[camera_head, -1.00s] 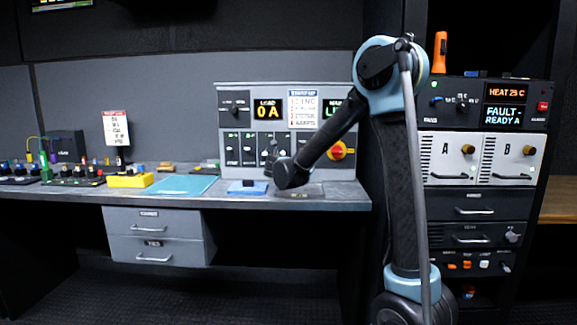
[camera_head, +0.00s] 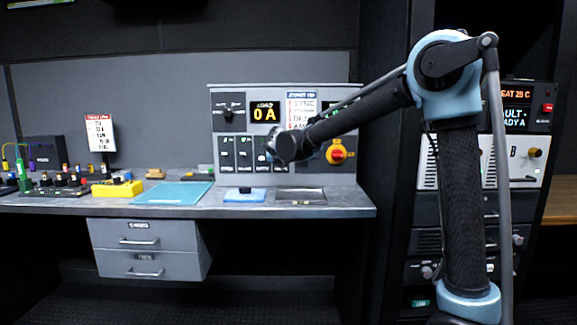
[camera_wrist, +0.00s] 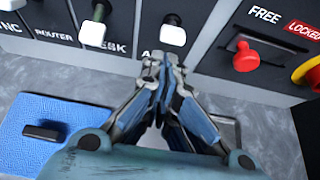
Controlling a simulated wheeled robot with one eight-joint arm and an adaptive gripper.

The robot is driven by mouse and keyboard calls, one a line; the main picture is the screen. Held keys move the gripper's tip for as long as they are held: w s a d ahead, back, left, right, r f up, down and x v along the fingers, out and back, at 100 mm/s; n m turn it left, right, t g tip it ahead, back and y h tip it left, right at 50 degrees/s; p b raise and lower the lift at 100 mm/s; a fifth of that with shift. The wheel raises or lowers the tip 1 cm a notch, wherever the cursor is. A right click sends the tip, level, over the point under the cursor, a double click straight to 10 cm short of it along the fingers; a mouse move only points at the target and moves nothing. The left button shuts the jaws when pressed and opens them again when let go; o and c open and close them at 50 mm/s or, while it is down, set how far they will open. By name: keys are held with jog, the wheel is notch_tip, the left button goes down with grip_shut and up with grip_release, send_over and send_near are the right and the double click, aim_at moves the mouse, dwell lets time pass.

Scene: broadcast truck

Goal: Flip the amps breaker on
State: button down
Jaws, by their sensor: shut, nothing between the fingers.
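The amps breaker (camera_wrist: 172,34) is a white-tipped toggle on the grey panel in the wrist view, above a label of which only an "A" shows. My gripper (camera_wrist: 158,62) is shut and empty, its fingertips just below this toggle and covering the rest of the label. I cannot tell whether they touch it. The desk breaker (camera_wrist: 92,33), also white-tipped with a green part above, is to the left. In the head view my gripper (camera_head: 272,150) is in front of the breaker row of the panel (camera_head: 222,180) and hides the amps breaker. The load display (camera_head: 265,112) reads 0 A.
A red lever (camera_wrist: 245,57) under "FREE" and "LOCKED" labels is right of the fingers. A blue pad (camera_head: 245,195) and a framed plate (camera_head: 300,196) lie on the desk below.

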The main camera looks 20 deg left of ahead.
jog(key=shift+r, duration=0.2)
jog(key=shift+r, duration=0.6)
jog(key=shift+w, duration=0.1)
jog(key=shift+r, duration=0.1)
